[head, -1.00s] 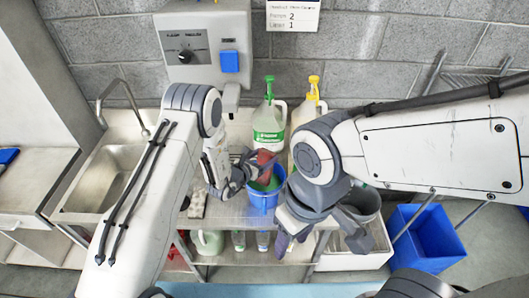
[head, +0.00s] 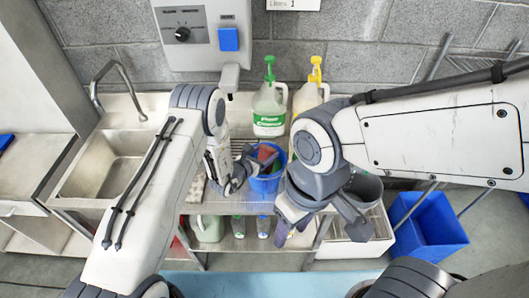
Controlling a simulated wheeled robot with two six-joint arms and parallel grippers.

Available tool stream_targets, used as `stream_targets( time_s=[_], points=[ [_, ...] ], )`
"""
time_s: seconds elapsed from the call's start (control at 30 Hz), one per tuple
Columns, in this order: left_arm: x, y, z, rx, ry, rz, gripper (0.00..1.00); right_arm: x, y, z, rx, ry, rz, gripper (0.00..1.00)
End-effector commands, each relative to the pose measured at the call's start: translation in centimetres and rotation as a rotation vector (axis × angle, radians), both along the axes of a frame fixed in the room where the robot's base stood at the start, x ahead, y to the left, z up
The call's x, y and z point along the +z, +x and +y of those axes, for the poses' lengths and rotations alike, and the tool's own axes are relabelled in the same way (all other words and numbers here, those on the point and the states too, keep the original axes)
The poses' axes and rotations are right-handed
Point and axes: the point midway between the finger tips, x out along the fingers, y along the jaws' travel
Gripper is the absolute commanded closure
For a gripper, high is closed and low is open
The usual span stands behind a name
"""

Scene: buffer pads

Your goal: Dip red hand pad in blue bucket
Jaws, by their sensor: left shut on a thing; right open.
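The blue bucket (head: 267,182) stands on the metal counter, in the middle of the head view. The red hand pad (head: 266,154) shows at the bucket's mouth. My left gripper (head: 252,164) is shut on the red pad, at the bucket's left rim. I cannot tell how deep the pad sits in the bucket. My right gripper (head: 325,235) is open and empty, lower and to the right of the bucket, in front of the counter. Part of the bucket's right side is close to my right arm in the picture.
A jug with a green pump (head: 269,110) and one with a yellow pump (head: 311,92) stand behind the bucket. A sink (head: 105,165) is at the left. A blue bin (head: 428,230) stands on the floor at right. Bottles (head: 238,226) sit on the lower shelf.

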Motion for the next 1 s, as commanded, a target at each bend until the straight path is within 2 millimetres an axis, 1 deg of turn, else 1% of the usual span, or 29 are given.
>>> stream_targets(
  time_s=[0.03, 0.07, 0.1, 0.37, 0.47, 0.57, 0.8, 1.0],
  points=[
    [0.0, 0.0, 0.0, 0.0, 0.0, 0.0, 0.79, 0.0, 0.0, 0.0, 0.0, 0.0, 0.0, 0.5],
    [0.0, 0.0, 0.0, 0.0, 0.0, 0.0, 0.12, 0.0, 0.0, 0.0, 0.0, 0.0, 0.0, 0.5],
    [0.0, 0.0, 0.0, 0.0, 0.0, 0.0, 0.0, 0.0, 0.0, 0.0, 0.0, 0.0, 0.0, 0.5],
    [0.0, -0.1, 0.1, 0.0, 0.001, 0.001, 0.0, -0.1, 0.0, 0.0, 0.0, 0.0, 0.0, 0.5],
    [0.0, -0.5, 0.4, 0.001, 0.001, 0.002, 0.0, -0.5, 0.0, 0.0, 0.0, 0.0, 0.0, 0.5],
    [0.3, -1.5, 1.1, 0.001, 0.001, 0.001, 0.0, -1.1, 0.0, 0.0, 0.0, 0.0, 0.0, 0.5],
    [1.6, -5.0, 3.5, 0.003, 0.0, 0.002, 0.0, -3.1, 0.0, 0.0, 0.002, 0.0, 0.0, 0.5],
    [2.6, -7.3, 4.9, 0.002, 0.0, 0.0, 0.0, -4.2, 0.0, 0.0, 0.0, 0.0, 0.0, 0.5]
  ],
)
